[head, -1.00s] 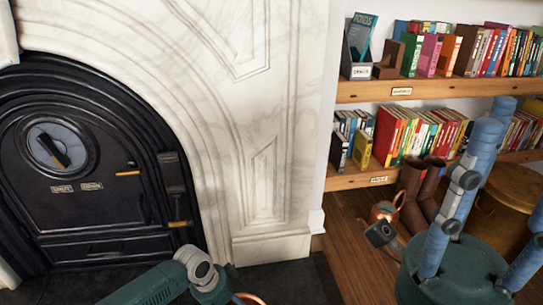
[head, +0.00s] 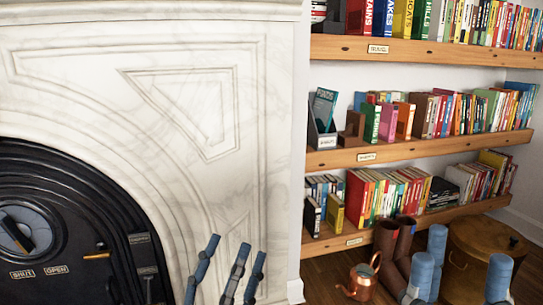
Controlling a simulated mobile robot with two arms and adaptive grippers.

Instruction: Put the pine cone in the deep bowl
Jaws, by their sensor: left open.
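Neither the pine cone nor the deep bowl shows in the head view. My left gripper (head: 236,250) is at the bottom, left of centre, in front of the white marble. Its blue fingers point up and stand apart, with nothing seen between them. My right gripper (head: 467,245) is at the bottom right, in front of a round wooden container. Its thick blue fingers point up, spread apart, with nothing seen held. The lower parts of both grippers are cut off by the frame's bottom edge.
A marble fireplace surround (head: 150,80) with a black stove door (head: 60,235) fills the left. Wooden bookshelves (head: 400,151) line the right. A copper kettle (head: 360,283), brown boots (head: 388,243) and the round wooden container (head: 478,240) stand on the wooden floor.

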